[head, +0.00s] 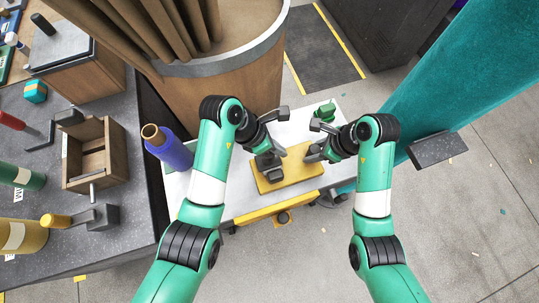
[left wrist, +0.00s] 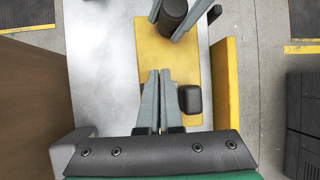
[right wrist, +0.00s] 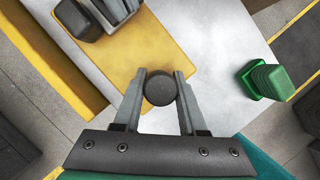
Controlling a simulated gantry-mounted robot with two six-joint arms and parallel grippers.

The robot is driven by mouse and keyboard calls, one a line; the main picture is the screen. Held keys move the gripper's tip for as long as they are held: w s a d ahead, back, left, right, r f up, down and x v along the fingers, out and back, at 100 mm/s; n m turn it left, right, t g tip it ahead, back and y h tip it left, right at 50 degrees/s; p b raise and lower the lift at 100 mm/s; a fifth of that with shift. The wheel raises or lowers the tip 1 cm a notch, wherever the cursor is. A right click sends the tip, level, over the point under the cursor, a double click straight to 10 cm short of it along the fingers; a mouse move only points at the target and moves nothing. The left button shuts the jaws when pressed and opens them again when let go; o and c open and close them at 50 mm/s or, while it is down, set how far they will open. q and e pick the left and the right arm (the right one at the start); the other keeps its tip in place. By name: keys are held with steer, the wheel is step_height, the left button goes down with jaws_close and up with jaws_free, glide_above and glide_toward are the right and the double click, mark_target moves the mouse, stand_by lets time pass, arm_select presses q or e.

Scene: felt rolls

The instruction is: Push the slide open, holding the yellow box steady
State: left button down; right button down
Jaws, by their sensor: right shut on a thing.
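The yellow box (head: 290,184) lies on the white table, also seen in the left wrist view (left wrist: 155,50) and right wrist view (right wrist: 130,60). A dark round knob (right wrist: 160,88) stands over its right part, and my right gripper (right wrist: 163,76) is shut on it. A dark block (left wrist: 190,98) sits on its left part. My left gripper (left wrist: 159,72) has its fingers together with nothing seen between them, beside this block. I cannot tell whether they touch the block. Which piece is the slide, and whether it is open, is unclear.
The white table (head: 225,203) has a yellow front edge (head: 277,208). A green object (head: 326,110) stands behind the box and a blue roll (head: 170,150) to its left. A large wooden bin (head: 220,95) is behind. A dark bench with several tools is at left.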

mark_target(263, 161)
arm_select(q)
steer(key=shift+a, duration=0.1)
arm_select(e)
steer(key=shift+d+f, duration=0.1)
steer(key=shift+f, duration=0.05)
stand_by(0.3)
arm_select(q)
steer(key=shift+s+a, duration=0.3)
steer(key=shift+a, duration=0.75)
steer(key=shift+s+a, duration=0.3)
steer(key=shift+a, duration=0.7)
steer(key=shift+s+a, duration=0.3)
steer(key=shift+a, duration=0.75)
steer(key=shift+d, duration=0.1)
steer(key=shift+w+d+r, duration=0.1)
steer(key=shift+d+r, duration=0.15)
steer(key=shift+r, duration=0.65)
steer(key=shift+w+d+r, duration=0.1)
steer(key=shift+d+r, duration=0.15)
steer(key=shift+r, duration=0.6)
arm_select(e)
jaws_free()
